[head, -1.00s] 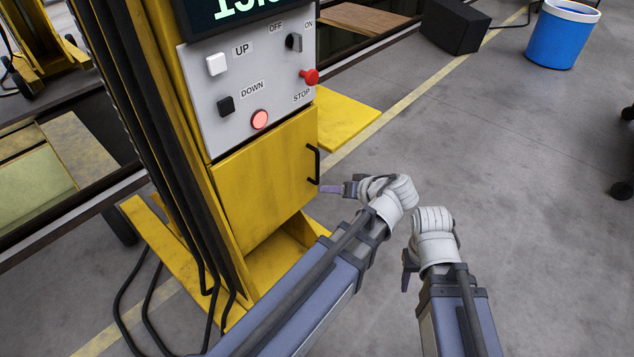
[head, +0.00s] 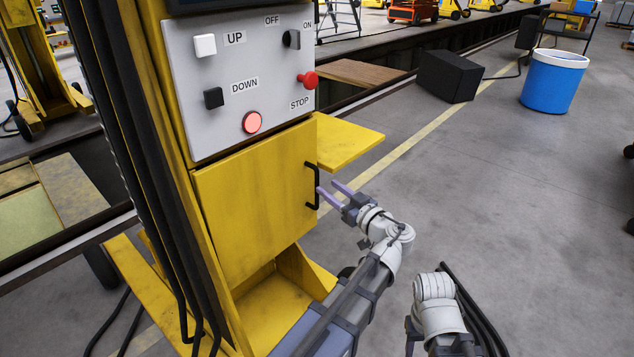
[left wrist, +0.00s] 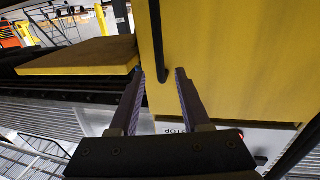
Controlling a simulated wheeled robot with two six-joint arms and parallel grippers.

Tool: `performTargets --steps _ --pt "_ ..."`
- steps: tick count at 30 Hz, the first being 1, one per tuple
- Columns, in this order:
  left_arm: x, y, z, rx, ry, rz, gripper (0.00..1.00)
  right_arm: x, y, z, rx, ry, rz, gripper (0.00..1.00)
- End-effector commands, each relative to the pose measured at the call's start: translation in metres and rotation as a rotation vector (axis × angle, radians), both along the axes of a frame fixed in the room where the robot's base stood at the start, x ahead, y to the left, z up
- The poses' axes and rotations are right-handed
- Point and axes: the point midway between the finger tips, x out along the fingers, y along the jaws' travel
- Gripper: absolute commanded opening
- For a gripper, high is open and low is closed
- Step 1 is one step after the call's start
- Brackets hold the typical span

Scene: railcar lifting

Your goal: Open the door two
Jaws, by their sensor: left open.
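The yellow door (head: 250,195) sits closed in the lift column, below the control panel. Its black vertical handle (head: 312,185) is on the door's right side. My left gripper (head: 328,187) is open at the handle's right side, with its fingertips close to it. In the left wrist view the handle (left wrist: 157,45) runs down into the gap between the two open fingers (left wrist: 161,73). I cannot tell whether either finger touches it. My right gripper (head: 411,333) is low in the head view, away from the door, and its fingers are mostly hidden.
The grey control panel (head: 270,75) with switches and a red stop button (head: 308,80) is above the door. A yellow plate (head: 348,143) juts out behind the handle. A black box (head: 450,76) and a blue bin (head: 553,85) stand farther back.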

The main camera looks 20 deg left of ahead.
Motion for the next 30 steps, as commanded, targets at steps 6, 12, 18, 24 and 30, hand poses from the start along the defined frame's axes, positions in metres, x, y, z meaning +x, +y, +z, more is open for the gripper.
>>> performTargets --steps 6,12,18,24,30 --pt "0.019 0.031 0.0 0.0 0.001 0.004 0.47 0.0 0.0 0.0 0.0 0.0 0.0 0.5" --pt "0.03 0.05 0.0 0.0 0.001 0.002 0.47 0.0 0.0 0.0 0.0 0.0 0.0 0.5" --pt "0.033 0.056 0.0 -0.001 0.002 0.001 0.47 0.0 0.0 0.0 0.0 0.0 0.0 0.5" --pt "0.032 0.056 0.0 -0.001 0.002 0.0 0.47 0.0 0.0 0.0 0.0 0.0 0.0 0.5" --pt "0.032 0.055 0.0 -0.001 0.002 0.0 0.26 0.0 0.0 0.0 0.0 0.0 0.0 0.5"
